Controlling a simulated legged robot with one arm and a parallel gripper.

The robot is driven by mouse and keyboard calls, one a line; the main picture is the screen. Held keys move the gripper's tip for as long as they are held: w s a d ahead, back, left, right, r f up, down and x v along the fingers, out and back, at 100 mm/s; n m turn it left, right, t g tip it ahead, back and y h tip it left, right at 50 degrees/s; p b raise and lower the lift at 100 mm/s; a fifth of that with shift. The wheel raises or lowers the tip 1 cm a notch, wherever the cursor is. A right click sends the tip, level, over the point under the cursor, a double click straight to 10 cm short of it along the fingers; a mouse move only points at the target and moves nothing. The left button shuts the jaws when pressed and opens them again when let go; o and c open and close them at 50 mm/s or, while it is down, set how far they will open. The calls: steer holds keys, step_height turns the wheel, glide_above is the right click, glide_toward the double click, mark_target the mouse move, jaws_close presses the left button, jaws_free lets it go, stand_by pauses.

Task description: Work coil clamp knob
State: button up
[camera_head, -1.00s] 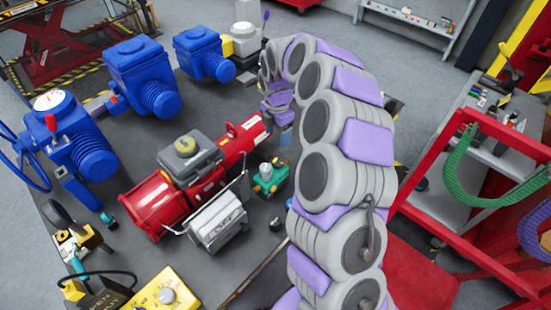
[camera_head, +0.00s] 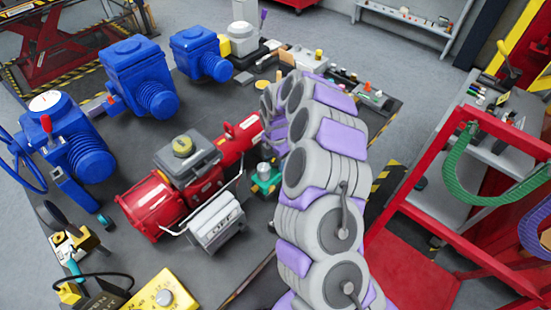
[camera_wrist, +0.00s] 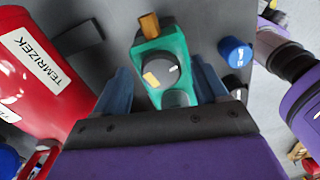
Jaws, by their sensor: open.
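A small teal-green clamp body (camera_head: 268,182) stands on the dark table beside the red actuator. In the wrist view its green housing (camera_wrist: 178,43) carries a round dark knob (camera_wrist: 157,71) with a yellow mark and a white mark. A brass-coloured piece (camera_wrist: 149,25) sticks out at its far end. My gripper (camera_wrist: 162,78) is open, with one blue finger on each side of the green housing. No contact with the knob can be made out. In the head view my wrist hides the space just above and behind the clamp.
The red actuator (camera_head: 150,205) lies left of the clamp, with a grey box (camera_head: 215,222) in front. Several blue actuators (camera_head: 140,72) stand farther left. A blue cap (camera_wrist: 235,52) is right of the clamp. A red frame (camera_head: 470,140) stands at the right.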

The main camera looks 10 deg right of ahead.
steer(key=shift+c, duration=0.2)
steer(key=c, duration=1)
steer(key=shift+m, duration=0.3)
steer(key=m, duration=0.4)
steer(key=shift+w+d+r+m+p, duration=0.1)
steer(key=shift+r+m+p, duration=0.05)
steer(key=shift+m+p, duration=0.2)
steer(key=m, duration=0.4)
steer(key=shift+w+m+p, duration=0.1)
steer(key=shift+m+p, duration=0.15)
steer(key=shift+p, duration=0.05)
steer(key=m, duration=0.4)
steer(key=m+p, duration=0.1)
steer(key=m, duration=0.3)
steer(key=shift+m, duration=0.3)
